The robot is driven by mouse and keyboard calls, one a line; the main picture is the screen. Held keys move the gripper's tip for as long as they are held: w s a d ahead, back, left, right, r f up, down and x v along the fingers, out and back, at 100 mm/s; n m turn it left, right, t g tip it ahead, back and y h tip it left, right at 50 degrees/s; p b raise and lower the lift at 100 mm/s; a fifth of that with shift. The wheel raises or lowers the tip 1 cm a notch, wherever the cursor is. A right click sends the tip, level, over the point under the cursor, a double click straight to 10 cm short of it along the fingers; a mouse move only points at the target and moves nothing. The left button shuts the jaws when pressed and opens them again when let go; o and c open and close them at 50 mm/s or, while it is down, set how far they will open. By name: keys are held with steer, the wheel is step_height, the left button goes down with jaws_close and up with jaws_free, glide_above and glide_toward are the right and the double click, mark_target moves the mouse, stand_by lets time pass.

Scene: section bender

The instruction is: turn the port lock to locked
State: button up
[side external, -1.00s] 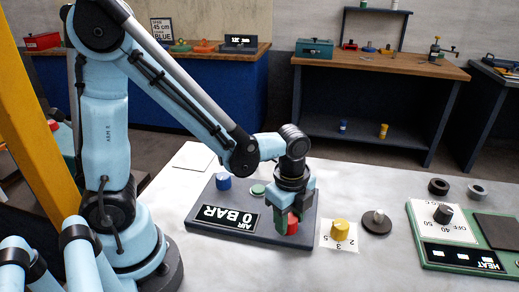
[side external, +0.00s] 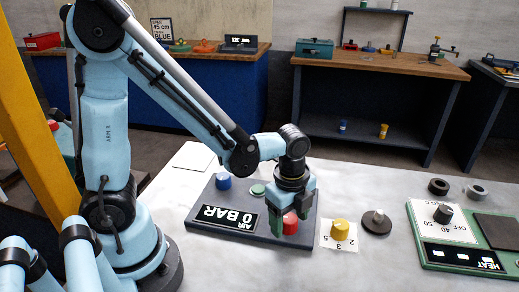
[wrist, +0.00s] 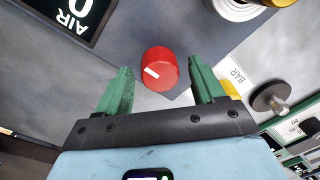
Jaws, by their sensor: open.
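A red round knob (side external: 290,224) with a white mark on its top stands at the near right of the dark AIR panel (side external: 240,236). It is probably the port lock, but no label for it shows. In the wrist view the red knob (wrist: 160,70) lies between and just beyond my fingertips, its white mark slanting. My gripper (side external: 289,212) points down over the knob with its two green fingers open, one on each side. In the wrist view the fingers of my gripper (wrist: 160,66) have clear gaps to the knob.
The panel also bears a blue knob (side external: 223,181), a green button (side external: 258,190) and a display reading 0 BAR (side external: 228,216). A yellow knob (side external: 340,229) and a grey disc with a peg (side external: 376,221) stand close on the right. A green HEAT unit (side external: 465,240) is farther right.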

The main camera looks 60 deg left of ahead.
mark_target(287, 220)
step_height(287, 220, up, 12)
steer(key=shift+s, duration=0.3)
stand_by(0.6)
steer(key=s+a+n+t, duration=0.1)
steer(key=a+n+t, duration=0.5)
steer(key=n, duration=1)
steer(key=shift+s+f+n+t, duration=0.2)
steer(key=shift+n+t, duration=0.1)
steer(key=shift+n, duration=0.1)
